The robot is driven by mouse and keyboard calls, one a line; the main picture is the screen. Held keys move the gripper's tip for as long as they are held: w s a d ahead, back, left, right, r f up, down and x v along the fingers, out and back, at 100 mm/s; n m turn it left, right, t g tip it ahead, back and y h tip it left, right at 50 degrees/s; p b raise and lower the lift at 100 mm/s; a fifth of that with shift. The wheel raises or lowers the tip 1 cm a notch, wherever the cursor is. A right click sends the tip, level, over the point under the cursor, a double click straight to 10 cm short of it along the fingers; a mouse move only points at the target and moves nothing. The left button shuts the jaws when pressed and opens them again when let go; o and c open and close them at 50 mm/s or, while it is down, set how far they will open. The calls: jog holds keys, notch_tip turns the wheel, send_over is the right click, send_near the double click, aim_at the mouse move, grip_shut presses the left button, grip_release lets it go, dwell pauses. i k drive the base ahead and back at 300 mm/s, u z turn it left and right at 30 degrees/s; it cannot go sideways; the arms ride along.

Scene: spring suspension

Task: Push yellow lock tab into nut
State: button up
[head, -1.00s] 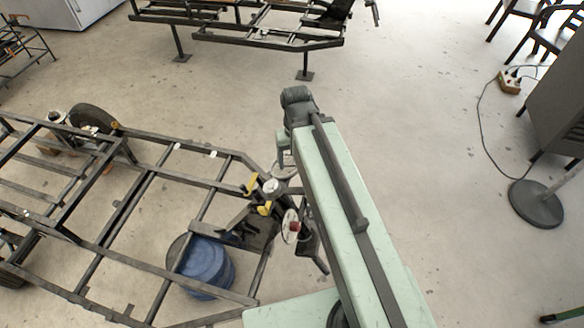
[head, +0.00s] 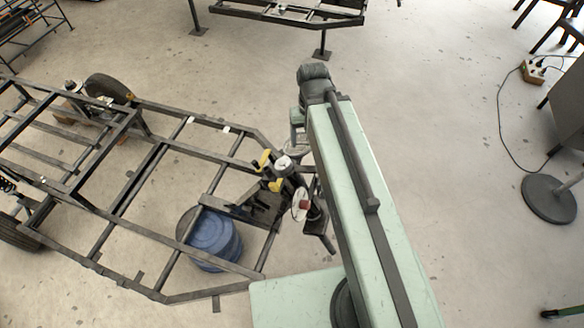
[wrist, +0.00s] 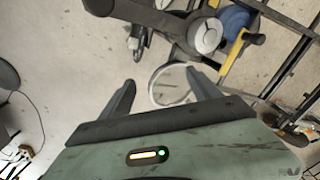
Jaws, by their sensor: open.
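Two yellow parts, an upper one (head: 264,160) and a lower one (head: 276,185), sit at the front corner of a dark metal frame, beside a pale round cap (head: 283,162). I cannot tell which is the lock tab, and the nut is not clear. In the wrist view a yellow strip (wrist: 236,50) lies at upper right, beside a round grey cap (wrist: 206,36). My gripper (wrist: 160,78) is open and empty, with its fingers spread. A thin pale ring (wrist: 153,92) shows between and beyond them. The yellow strip is outside the fingers, to the right. The arm hides the gripper's tips in the head view.
The dark tube frame (head: 150,175) fills the left, with a blue drum (head: 215,240) beneath it. A white disc with a red centre (head: 300,204) stands close to my arm. A cable (head: 500,125) and round base (head: 550,198) are at right.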

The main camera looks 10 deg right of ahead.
aim_at(274, 187)
jog(key=u, duration=0.9)
jog(key=k, duration=1.4)
jog(key=u, duration=1.05)
jog(key=i, duration=1.1)
jog(key=u, duration=0.55)
